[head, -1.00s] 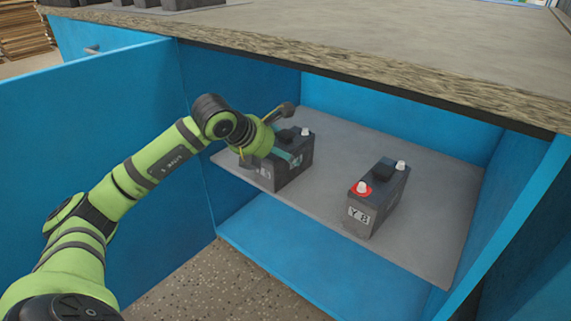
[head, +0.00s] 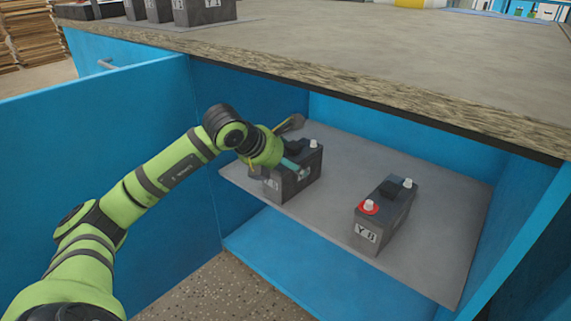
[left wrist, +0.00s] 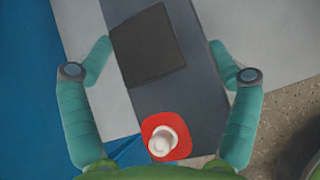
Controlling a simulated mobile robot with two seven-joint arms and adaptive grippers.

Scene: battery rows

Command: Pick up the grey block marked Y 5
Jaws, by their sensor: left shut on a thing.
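A dark grey battery-like block (head: 300,182) stands upright on the shelf inside the blue cabinet, at the left. Its front label is partly covered by my gripper, so I cannot read its mark. My left gripper (head: 285,163) is over this block, shut on it. In the left wrist view, the fingers of the gripper (left wrist: 160,55) lie on either side of the block (left wrist: 195,70), which has a dark cap and a red-ringed white terminal. A second grey block (head: 385,215), marked Y 8, stands to the right on the shelf. My right gripper is not in view.
The grey shelf (head: 335,215) has free room between and behind the blocks. The worktop edge (head: 350,95) overhangs the opening. The open blue door (head: 90,160) stands at the left. Several more blocks (head: 190,10) stand on the worktop.

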